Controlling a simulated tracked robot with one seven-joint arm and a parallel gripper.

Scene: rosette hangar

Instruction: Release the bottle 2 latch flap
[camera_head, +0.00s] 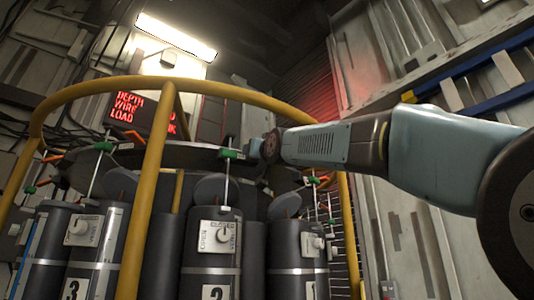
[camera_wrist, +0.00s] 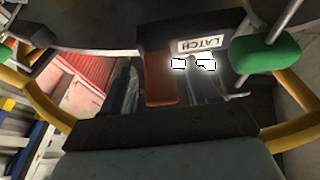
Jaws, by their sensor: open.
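Bottle 2 (camera_head: 212,256) is a dark upright cylinder with a "2" label and an OPEN/CLOSED valve plate (camera_head: 218,237). In the wrist view, an orange-brown latch flap (camera_wrist: 160,82) extends from a dark block bearing a LATCH label (camera_wrist: 200,43). My gripper (camera_wrist: 163,72) is open, with one finger on each side of the flap in the picture; contact cannot be told. In the head view, my gripper (camera_head: 257,147) is above and right of bottle 2, beside a green grip (camera_head: 229,153) on a rod. The flap of bottle 2 cannot be made out there.
A yellow rail (camera_head: 155,190) curves round the rack, its post standing left of bottle 2. Bottle 3 (camera_head: 95,255) is at left and bottle 1 (camera_head: 298,262) at right. In the wrist view, a green grip (camera_wrist: 260,52) is close right of my fingers. A red-lettered display (camera_head: 140,113) hangs behind.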

